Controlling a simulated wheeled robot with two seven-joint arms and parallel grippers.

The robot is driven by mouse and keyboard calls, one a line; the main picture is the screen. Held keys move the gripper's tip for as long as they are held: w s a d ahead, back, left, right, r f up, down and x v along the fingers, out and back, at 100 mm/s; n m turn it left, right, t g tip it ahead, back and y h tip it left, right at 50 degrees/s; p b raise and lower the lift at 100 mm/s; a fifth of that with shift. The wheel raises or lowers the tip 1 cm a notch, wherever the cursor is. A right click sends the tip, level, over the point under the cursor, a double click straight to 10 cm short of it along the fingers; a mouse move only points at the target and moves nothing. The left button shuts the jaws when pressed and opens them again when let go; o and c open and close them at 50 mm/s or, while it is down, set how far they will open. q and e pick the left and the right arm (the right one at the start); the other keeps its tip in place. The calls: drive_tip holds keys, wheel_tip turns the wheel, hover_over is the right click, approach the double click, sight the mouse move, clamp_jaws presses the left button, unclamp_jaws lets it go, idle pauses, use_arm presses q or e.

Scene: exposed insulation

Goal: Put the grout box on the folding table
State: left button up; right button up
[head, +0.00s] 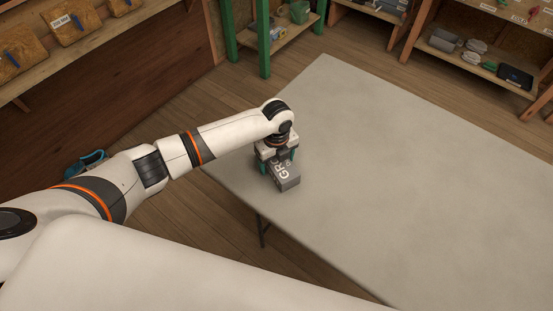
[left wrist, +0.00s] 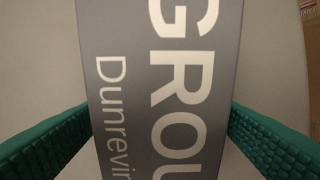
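The grout box (head: 287,180) is a grey box with white lettering at the left part of the folding table (head: 390,190), near its edge. It looks to be at the tabletop; whether it rests fully on it is hard to tell. My left gripper (head: 276,162) is above it, with green fingers down on either side. In the left wrist view the grout box (left wrist: 165,90) fills the middle, between the two green ribbed fingers, which meet its sides. My right gripper is not in view.
The rest of the tabletop is bare. A wooden shelf with boards stands at the left, a green-posted rack (head: 265,40) at the back, and shelves with goods (head: 470,55) at the back right. A blue object (head: 85,163) lies beyond my left arm.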

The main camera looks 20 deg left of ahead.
use_arm(q)
wheel_tip(320, 180, up, 12)
drive_tip(key=shift+r, duration=0.15)
idle(0.5)
